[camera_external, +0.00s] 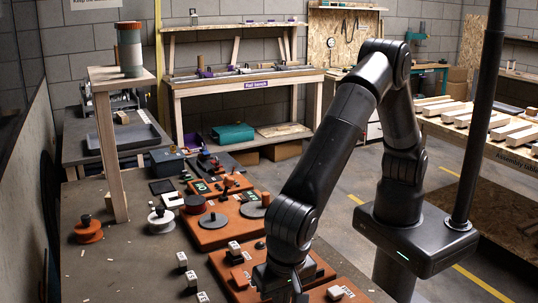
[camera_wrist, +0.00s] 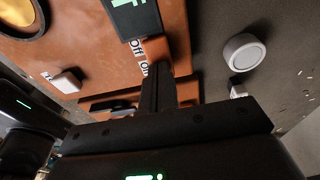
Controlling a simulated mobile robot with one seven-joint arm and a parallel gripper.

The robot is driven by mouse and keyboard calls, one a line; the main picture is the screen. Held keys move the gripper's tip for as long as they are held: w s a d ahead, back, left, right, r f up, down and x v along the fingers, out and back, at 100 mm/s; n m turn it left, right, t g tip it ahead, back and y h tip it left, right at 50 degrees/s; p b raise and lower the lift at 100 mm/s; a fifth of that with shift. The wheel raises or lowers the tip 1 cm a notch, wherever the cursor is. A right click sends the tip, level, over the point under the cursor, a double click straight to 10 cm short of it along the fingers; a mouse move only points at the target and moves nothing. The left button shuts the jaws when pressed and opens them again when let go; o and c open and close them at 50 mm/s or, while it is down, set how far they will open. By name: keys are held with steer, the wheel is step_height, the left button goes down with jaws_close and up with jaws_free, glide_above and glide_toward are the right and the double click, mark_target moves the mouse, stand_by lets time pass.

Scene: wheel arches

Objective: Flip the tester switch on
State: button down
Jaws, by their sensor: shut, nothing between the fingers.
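The tester is an orange board (camera_wrist: 90,50) with a dark display (camera_wrist: 133,15) showing part of a green character. Beside the display, white labels reading "Off" (camera_wrist: 137,45) and "On" (camera_wrist: 144,70) show. An orange block (camera_wrist: 155,46), which looks like the switch, sits by these labels. My gripper (camera_wrist: 158,72) is shut and empty, its fingertips right at this block and partly covering it. I cannot tell whether they touch or which way the switch is set. In the external view my gripper (camera_external: 284,289) is low over the front orange boards, its tips hidden.
In the wrist view a white button-like block (camera_wrist: 67,82) and a round gold-centred part (camera_wrist: 18,14) lie on the board. A white round piece (camera_wrist: 244,52) lies on the dark table right of it. More orange boards (camera_external: 215,228) with discs and knobs lie behind my arm.

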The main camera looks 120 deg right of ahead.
steer(key=shift+a, duration=0.25)
steer(key=shift+r, duration=0.1)
step_height(320, 180, up, 14)
steer(key=a, duration=0.3)
steer(key=shift+f, duration=0.2)
steer(key=shift+d, duration=0.1)
steer(key=shift+w+d+r+h, duration=0.1)
steer(key=shift+w+d+h, duration=0.05)
steer(key=shift+d+h, duration=0.35)
steer(key=x, duration=1.4)
